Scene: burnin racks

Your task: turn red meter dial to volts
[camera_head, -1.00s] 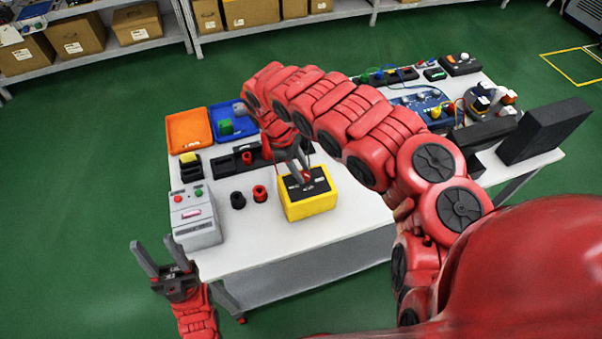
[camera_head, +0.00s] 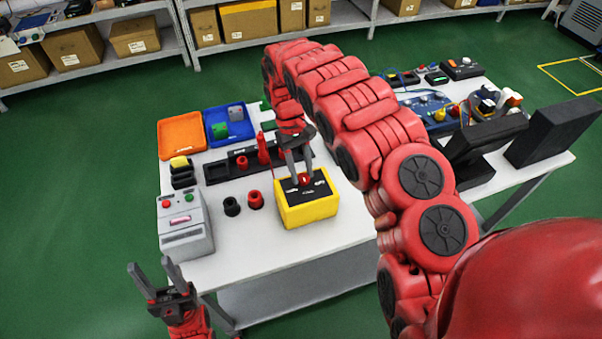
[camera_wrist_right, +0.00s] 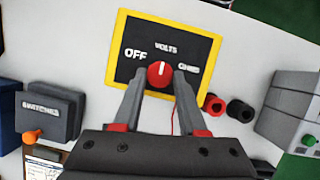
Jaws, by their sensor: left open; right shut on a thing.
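The yellow meter (camera_head: 308,213) with a black face stands near the front edge of the white table. Its red dial (camera_wrist_right: 159,73) shows in the right wrist view, with OFF at the left, VOLTS at the top and OHMS at the right. The dial's white mark points up towards VOLTS. My right gripper (camera_head: 303,181) reaches down onto the meter face, its fingers either side of the dial and shut on it. My left gripper (camera_head: 158,279) is open and empty, off the table's front left corner.
A grey box with buttons (camera_head: 184,222) stands left of the meter. Black (camera_head: 231,206) and red (camera_head: 255,199) round parts sit between them. Orange (camera_head: 182,136) and blue (camera_head: 228,123) trays lie at the back left. Black blocks (camera_head: 553,131) stand at the right.

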